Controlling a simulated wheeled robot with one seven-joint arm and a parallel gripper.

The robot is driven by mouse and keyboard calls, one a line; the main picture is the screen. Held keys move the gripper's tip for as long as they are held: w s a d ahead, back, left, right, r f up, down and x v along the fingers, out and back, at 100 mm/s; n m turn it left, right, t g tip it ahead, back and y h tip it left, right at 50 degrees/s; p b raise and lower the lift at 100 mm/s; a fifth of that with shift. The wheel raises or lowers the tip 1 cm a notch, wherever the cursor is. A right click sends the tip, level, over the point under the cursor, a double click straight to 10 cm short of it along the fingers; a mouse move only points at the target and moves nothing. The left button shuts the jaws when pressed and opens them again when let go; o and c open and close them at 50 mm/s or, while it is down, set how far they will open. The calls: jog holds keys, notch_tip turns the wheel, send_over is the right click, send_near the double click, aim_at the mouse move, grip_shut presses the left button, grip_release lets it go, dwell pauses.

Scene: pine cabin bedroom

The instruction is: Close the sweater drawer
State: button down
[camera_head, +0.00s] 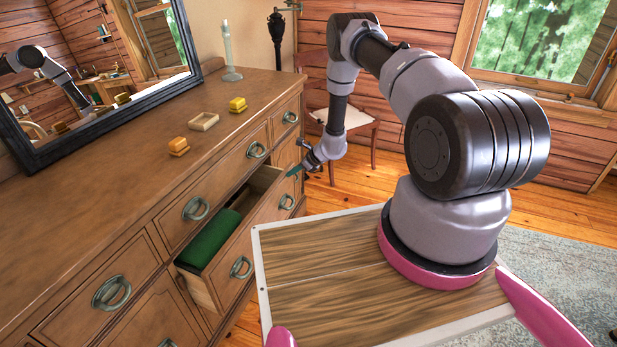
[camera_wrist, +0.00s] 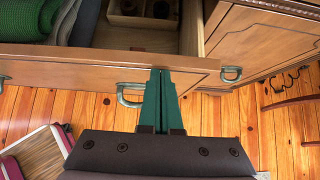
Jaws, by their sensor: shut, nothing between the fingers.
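The sweater drawer (camera_head: 262,208) is pulled out of the wooden dresser, with a folded green sweater (camera_head: 210,238) inside. In the wrist view the drawer front (camera_wrist: 85,66) runs across the picture, and green knit (camera_wrist: 27,15) shows at the upper left. The drawer has two metal ring handles, a near one (camera_head: 241,267) and a far one (camera_head: 287,201). My gripper (camera_head: 294,171) is at the far end of the drawer front.
The dresser top (camera_head: 130,165) holds a yellow block (camera_head: 237,104), an orange block (camera_head: 178,146), a small tray (camera_head: 204,122), a candlestick (camera_head: 229,60) and a mirror (camera_head: 100,128). A chair (camera_head: 350,120) stands behind my arm. Wooden floor is open right of the dresser.

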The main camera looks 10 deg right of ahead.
jog(key=w+a, duration=0.4)
jog(key=a, duration=0.2)
jog(key=shift+w, duration=0.15)
